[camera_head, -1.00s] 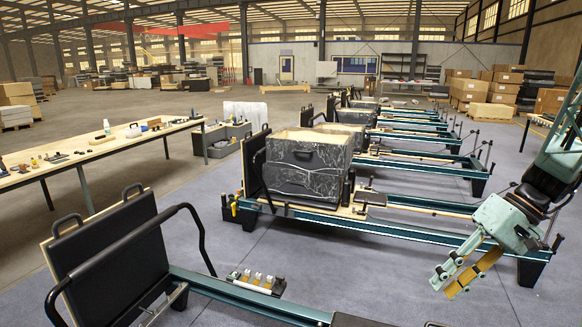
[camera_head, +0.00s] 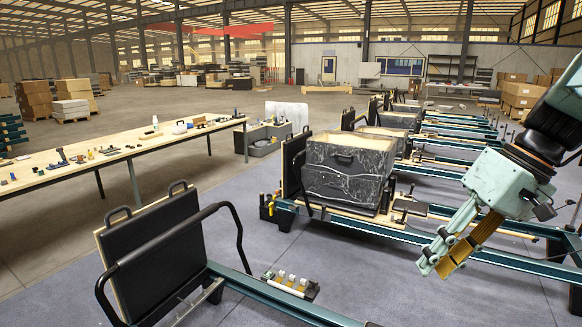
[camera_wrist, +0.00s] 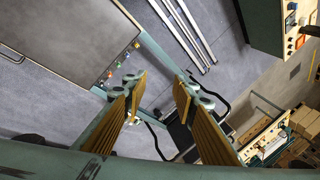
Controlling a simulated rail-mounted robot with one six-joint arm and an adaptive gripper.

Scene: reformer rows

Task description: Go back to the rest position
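My gripper (camera_head: 436,266) hangs at the right of the head view, above the grey floor and in front of the nearest full reformer rail. Its pale green fingers with yellow-brown pads point down and to the left. In the wrist view my gripper (camera_wrist: 158,88) shows its two fingers spread apart, with a clear gap between the tips and nothing held in it. Floor and a reformer's dark parts lie beyond the gap.
A reformer (camera_head: 160,250) with a black upright board stands close in front. Another carries a dark marbled box (camera_head: 345,170). A long workbench (camera_head: 110,155) with small tools is at the left. Grey floor (camera_head: 240,200) lies open between. Metal bars (camera_wrist: 180,30) lie on the floor.

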